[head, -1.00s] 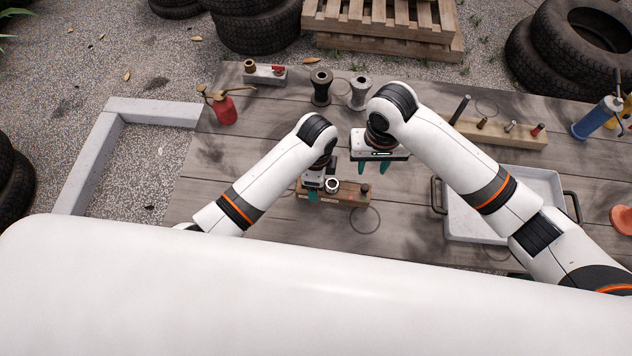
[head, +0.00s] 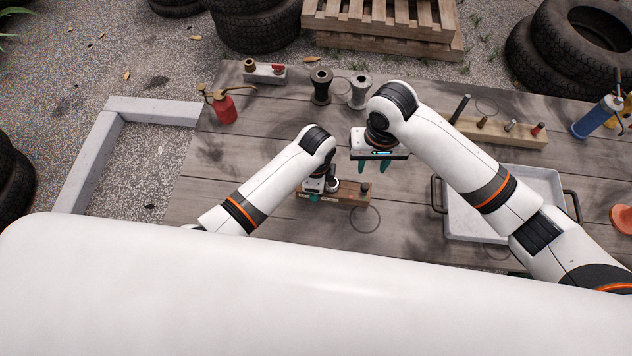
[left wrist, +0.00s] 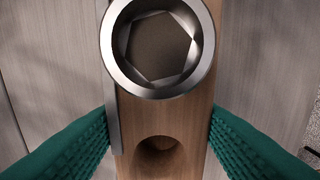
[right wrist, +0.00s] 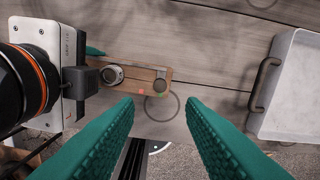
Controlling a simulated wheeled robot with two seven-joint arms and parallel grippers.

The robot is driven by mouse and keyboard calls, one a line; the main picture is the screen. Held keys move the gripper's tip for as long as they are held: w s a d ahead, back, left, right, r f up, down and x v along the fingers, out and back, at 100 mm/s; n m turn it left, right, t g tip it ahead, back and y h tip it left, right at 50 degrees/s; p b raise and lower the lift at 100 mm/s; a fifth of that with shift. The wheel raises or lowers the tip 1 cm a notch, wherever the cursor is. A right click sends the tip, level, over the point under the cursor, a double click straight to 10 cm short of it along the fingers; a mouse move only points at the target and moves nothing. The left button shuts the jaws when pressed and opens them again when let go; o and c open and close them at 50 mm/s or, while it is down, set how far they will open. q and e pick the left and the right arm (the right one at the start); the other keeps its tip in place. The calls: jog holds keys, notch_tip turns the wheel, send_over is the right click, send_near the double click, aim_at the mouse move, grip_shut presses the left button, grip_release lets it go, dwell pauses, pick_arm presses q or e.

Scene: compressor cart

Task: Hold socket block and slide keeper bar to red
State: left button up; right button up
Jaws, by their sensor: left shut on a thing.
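The wooden socket block (head: 350,196) lies on the table in front of me. It carries a steel hex socket, seen close up in the left wrist view (left wrist: 115,20), and has a round hole (left wrist: 158,155). A thin grey metal strip, perhaps the keeper bar (left wrist: 112,110), runs along one side; its full shape is hidden. My left gripper (head: 314,196) is shut on the block near its left end, a green finger on each side. My right gripper (head: 375,167) is open and empty, above and behind the block. Small red and green marks (right wrist: 140,91) show on the block's side.
A grey metal tray (head: 452,226) lies to the right. A wooden rack with pegs (head: 530,139) is behind it. Two spools (head: 321,88), a red oil can (head: 224,110) and a grey block with fittings (head: 262,77) stand farther back. Bare planks lie left of the block.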

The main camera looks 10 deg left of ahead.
grip_shut()
jog(key=s+d+f+m+t+y, duration=0.1)
jog(key=s+d+m+y, duration=0.1)
jog(key=d+m+y, duration=0.2)
jog(key=s+d+f+m+t+y, duration=0.1)
jog(key=d+m+y, duration=0.3)
jog(key=d+m, duration=0.6)
jog(key=shift+s+d+f+m+y, duration=0.3)
jog(key=shift+s+f+m, duration=0.2)
jog(key=shift+m, duration=4)
